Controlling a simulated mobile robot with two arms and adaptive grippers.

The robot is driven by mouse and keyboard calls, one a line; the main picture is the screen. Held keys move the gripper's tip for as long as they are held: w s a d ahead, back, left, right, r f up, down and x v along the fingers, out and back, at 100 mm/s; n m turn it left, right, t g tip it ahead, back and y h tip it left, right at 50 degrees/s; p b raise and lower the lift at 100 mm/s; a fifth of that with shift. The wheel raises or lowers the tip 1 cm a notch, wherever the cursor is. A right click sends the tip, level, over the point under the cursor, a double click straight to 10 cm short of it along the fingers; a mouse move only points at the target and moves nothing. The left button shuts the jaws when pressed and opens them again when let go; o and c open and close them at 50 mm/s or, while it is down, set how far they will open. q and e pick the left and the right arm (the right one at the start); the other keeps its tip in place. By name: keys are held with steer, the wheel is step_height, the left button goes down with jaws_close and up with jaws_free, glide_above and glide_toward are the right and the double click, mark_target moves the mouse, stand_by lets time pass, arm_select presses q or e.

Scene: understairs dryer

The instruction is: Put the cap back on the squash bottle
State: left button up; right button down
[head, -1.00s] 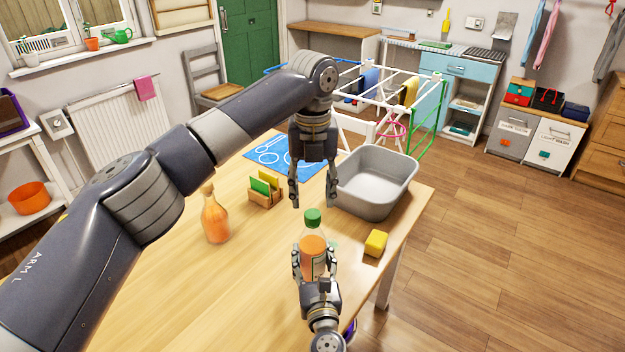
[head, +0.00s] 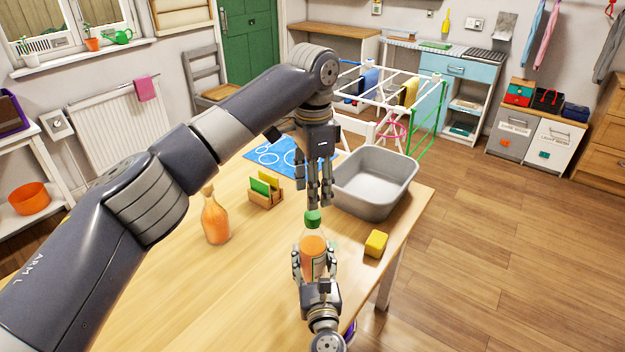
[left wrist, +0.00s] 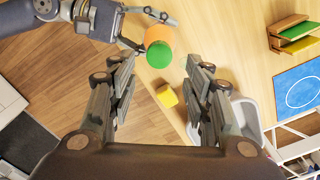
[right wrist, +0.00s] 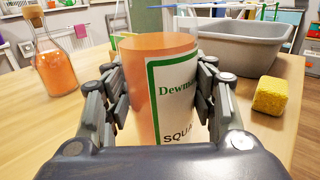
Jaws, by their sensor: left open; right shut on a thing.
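The squash bottle (head: 313,246), clear with orange squash and a white and green label, stands upright near the table's front edge. A green cap (head: 313,217) sits at its top; I cannot tell whether it is screwed on. My right gripper (right wrist: 160,72) is shut on the bottle's body, one finger on each side. My left gripper (head: 320,206) is open, pointing down just above the cap. In the left wrist view the cap (left wrist: 159,54) shows between the fingertips, with no visible contact. The bottle's neck is largely hidden there.
A yellow sponge (head: 376,243) lies right of the bottle, with a grey basin (head: 347,196) behind. A blue mat (head: 262,157) lies farther back. The table's left part is clear.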

mark_target(313, 214)
arm_select(q)
steer(key=n, duration=0.7)
steer(key=shift+r+n, duration=0.15)
steer(key=shift+n, duration=0.15)
steer(key=n, duration=0.7)
steer(key=shift+r, duration=0.2)
steer(key=n, duration=0.7)
steer(key=shift+r+n, duration=0.15)
steer(key=shift+n, duration=0.15)
steer(key=n, duration=0.7)
steer(key=shift+r, duration=0.15)
steer(key=shift+f, duration=4)
steer(key=shift+c, duration=0.5)
